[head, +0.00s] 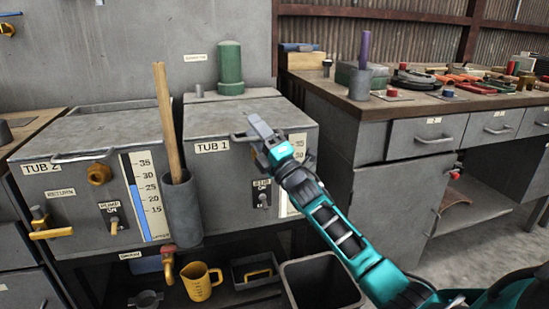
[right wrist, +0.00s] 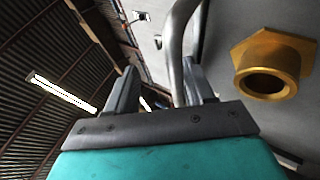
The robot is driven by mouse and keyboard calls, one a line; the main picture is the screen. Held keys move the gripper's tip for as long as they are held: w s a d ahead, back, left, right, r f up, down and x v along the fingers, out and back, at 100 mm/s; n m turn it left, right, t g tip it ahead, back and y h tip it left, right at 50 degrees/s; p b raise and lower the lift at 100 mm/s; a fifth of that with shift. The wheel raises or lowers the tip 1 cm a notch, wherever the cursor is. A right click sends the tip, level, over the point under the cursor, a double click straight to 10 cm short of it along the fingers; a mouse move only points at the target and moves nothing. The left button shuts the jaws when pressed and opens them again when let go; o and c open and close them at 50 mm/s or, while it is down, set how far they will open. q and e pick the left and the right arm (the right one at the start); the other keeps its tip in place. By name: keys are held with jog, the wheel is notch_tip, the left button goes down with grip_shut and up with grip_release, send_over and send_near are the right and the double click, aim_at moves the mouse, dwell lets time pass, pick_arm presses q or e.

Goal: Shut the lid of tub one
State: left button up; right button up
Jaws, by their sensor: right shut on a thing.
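Tub 1 (head: 222,170) is a grey metal tub in the middle of the head view, with its name on the front. Its grey lid (head: 225,115) lies flat or nearly flat on top; I cannot tell if a small gap is left at the front edge. The lid's bar handle (head: 237,137) is at the front edge, partly hidden by my right gripper (head: 262,132). In the right wrist view the gripper's two fingers (right wrist: 155,92) stand either side of the grey handle bar (right wrist: 176,50), shut on it. My left gripper is not in view.
Tub 2 (head: 60,180) stands left, its lid down. A holder (head: 182,215) with a wooden stick (head: 167,120) sits between the tubs. A green cylinder (head: 230,68) stands behind tub 1. A workbench (head: 410,110) with tools is at right. A brass fitting (right wrist: 268,65) shows beside the handle.

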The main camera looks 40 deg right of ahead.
jog(key=p+v, duration=0.1)
jog(key=v, duration=1.1)
jog(key=shift+s+f, duration=0.25)
